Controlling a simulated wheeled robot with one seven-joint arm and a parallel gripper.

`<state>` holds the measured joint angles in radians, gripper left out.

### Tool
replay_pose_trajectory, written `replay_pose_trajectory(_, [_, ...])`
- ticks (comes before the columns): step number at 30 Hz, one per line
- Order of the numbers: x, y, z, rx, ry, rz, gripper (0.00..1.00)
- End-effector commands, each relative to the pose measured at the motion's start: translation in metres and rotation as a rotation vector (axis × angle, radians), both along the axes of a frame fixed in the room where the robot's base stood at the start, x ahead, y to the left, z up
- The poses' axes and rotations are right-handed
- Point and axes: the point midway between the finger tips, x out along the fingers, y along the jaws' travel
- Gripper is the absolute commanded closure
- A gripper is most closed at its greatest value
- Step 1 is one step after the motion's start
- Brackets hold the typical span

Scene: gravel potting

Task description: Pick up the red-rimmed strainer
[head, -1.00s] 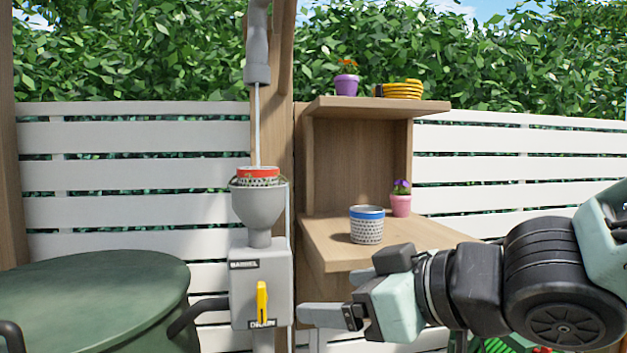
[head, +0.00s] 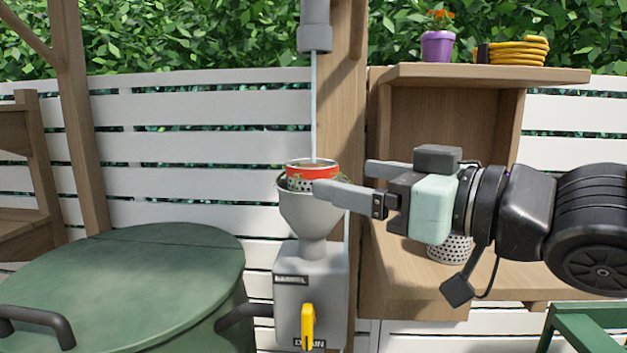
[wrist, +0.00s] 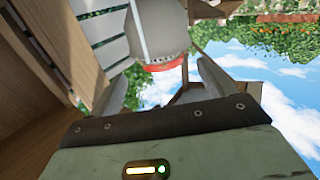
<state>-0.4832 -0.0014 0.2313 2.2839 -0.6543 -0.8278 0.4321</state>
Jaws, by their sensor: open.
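The red-rimmed strainer (head: 312,171) sits in the grey funnel (head: 309,207), with bits of green matter around it. A thin stream runs down into it from the grey pipe above. Its red band (wrist: 172,64) also shows in the wrist view, beyond and between the fingers. My gripper (head: 350,182) is open and empty, just right of the strainer at about its height. In the head view the nearer fingertip overlaps the funnel's right rim; I cannot tell whether it touches.
Below the funnel is a grey valve box with a yellow lever (head: 308,326) pointing down. A green-lidded barrel (head: 140,265) stands left. A wooden shelf (head: 480,75) at right bears a purple flowerpot (head: 437,46) and a yellow hose (head: 518,50). Another strainer (head: 450,247) is partly hidden behind my arm.

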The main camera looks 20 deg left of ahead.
Motion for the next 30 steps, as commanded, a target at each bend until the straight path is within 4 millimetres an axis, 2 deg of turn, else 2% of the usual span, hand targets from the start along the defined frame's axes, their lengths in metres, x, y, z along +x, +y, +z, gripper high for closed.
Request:
replay_pose_trajectory(3, [0.006, 0.015, 0.001, -0.001, 0.001, 0.002, 0.18])
replay_pose_trajectory(11, [0.012, 0.031, 0.004, 0.000, 0.002, 0.001, 0.18])
replay_pose_trajectory(16, [0.019, 0.054, 0.011, -0.002, 0.003, 0.002, 0.18])
replay_pose_trajectory(19, [0.025, 0.064, 0.009, -0.002, 0.002, 0.001, 0.18])
replay_pose_trajectory(29, [0.028, 0.071, 0.006, -0.001, 0.000, -0.002, 0.18])
replay_pose_trajectory(30, [0.028, 0.071, 0.006, 0.000, 0.000, -0.002, 0.23])
